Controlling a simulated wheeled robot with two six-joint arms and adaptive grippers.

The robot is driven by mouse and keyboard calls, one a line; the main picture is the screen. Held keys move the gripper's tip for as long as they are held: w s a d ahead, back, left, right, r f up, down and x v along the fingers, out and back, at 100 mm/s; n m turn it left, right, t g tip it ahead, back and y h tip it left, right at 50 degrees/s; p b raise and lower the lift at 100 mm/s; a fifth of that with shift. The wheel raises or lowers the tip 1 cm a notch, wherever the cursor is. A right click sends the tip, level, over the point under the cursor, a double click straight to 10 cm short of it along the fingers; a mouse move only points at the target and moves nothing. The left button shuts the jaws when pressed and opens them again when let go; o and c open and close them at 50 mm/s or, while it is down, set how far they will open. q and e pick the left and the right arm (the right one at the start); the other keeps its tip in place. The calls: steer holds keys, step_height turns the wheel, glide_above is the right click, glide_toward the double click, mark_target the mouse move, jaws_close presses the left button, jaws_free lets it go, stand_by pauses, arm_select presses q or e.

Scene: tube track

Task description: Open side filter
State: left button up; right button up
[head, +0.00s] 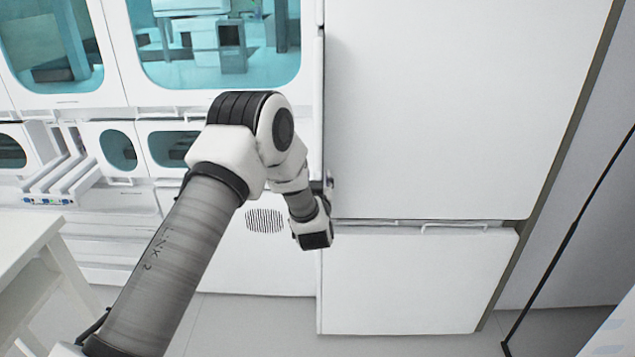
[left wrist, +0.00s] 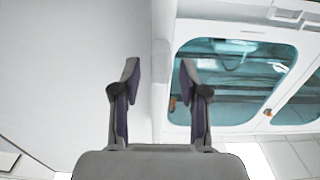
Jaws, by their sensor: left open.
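A large white upper side panel (head: 455,105) stands flush on the right of the cabinet, over a lower white panel (head: 415,285) with a thin bar at its top edge. I cannot tell from the pictures which panel is the side filter. My left arm reaches from the lower left to the panels' left edge. My left gripper is mostly hidden by the arm in the head view. In the left wrist view my left gripper (left wrist: 160,75) is open and empty. A vertical pale edge (left wrist: 162,40) shows between its fingertips; contact cannot be told. My right gripper is out of view.
Cabinet windows with teal interiors (head: 55,45) stand left of the panels. A round vent (head: 265,220) sits below them. A white table (head: 25,240) is at the lower left. A black-framed pane (head: 570,240) stands at the right. Grey floor lies below.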

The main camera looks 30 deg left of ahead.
arm_select(q)
steer(key=v, duration=1.2)
steer(key=s+d+f+m+g+h, duration=0.25)
steer(key=s+f, duration=0.45)
steer(key=f, duration=0.5)
steer(key=s+d+f+m+g+h, duration=0.2)
steer(key=s+d+f+g+h, duration=0.15)
steer(key=s+f, duration=0.55)
steer(key=s+d+f+g+h, duration=0.2)
steer(key=s+d+f+g, duration=0.1)
steer(key=s, duration=0.6)
steer(key=s+d+f+m+g+h, duration=0.1)
steer(key=s+d+f+g, duration=0.2)
steer(key=s+f+g, duration=0.3)
steer(key=s, duration=0.4)
steer(key=shift+h, duration=0.4)
steer(key=shift+d+m, duration=0.1)
steer(key=shift+m, duration=0.15)
